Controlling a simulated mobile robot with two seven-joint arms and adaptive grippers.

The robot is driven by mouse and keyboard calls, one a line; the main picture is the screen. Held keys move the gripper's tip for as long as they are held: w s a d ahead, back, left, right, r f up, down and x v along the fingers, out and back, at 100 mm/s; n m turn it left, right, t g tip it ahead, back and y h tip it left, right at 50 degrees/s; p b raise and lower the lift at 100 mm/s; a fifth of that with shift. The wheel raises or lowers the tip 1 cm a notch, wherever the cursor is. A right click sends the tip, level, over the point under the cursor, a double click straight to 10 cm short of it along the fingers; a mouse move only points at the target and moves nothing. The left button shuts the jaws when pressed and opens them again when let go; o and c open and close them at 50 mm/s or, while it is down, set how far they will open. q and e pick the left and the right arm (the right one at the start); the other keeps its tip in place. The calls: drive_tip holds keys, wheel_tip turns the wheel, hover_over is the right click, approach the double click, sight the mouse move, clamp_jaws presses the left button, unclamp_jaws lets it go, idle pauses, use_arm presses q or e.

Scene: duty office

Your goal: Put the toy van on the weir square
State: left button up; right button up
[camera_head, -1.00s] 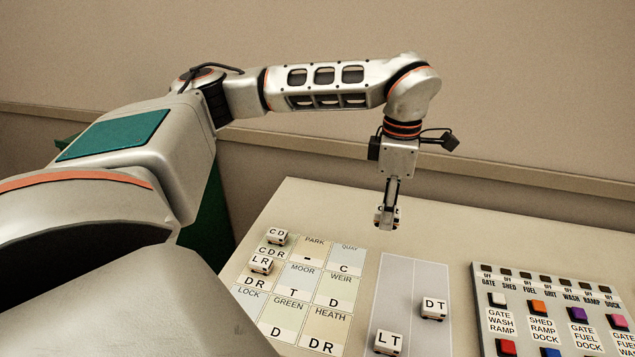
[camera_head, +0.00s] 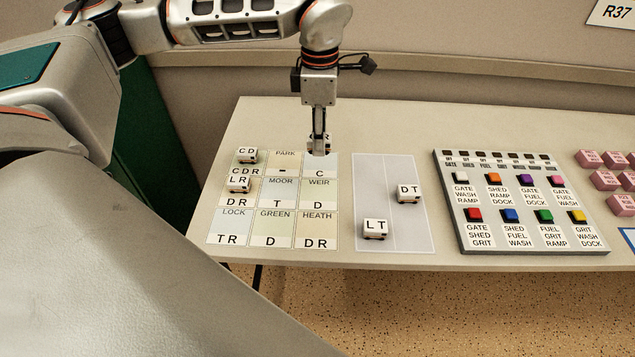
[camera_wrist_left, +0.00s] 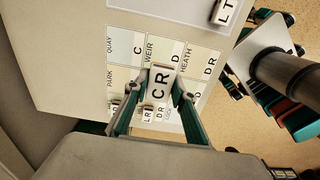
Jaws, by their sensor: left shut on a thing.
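My left gripper (camera_head: 318,150) is shut on a small white toy van lettered CR (camera_wrist_left: 160,88). In the head view the fingers hide most of this van (camera_head: 327,141), which appears over the upper part of the quay square. The weir square (camera_head: 319,184), pale and marked D, lies just in front of it and has no van on it. In the wrist view the weir square (camera_wrist_left: 150,50) shows partly behind the held van. The van's height above the board is hard to tell. My right gripper is not in view.
Vans CD (camera_head: 247,155) and LR (camera_head: 238,184) stand on the board's left column. Vans LT (camera_head: 375,229) and DT (camera_head: 409,192) stand on a grey panel (camera_head: 365,180). A button panel (camera_head: 480,246) and pink blocks (camera_head: 605,180) lie further right.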

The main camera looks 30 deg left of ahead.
sight(319, 191)
use_arm(q)
wheel_tip(319, 191, down, 14)
drive_tip(key=shift+f+b, duration=0.1)
drive_tip(key=shift+b, duration=0.3)
drive_tip(key=shift+f, duration=0.2)
drive_tip(key=o, duration=1.1)
drive_tip(key=shift+c, duration=0.2)
drive_tip(key=shift+r, duration=0.1)
wheel_tip(319, 191, up, 12)
drive_tip(key=shift+r+p, duration=0.1)
drive_tip(key=shift+p, duration=0.2)
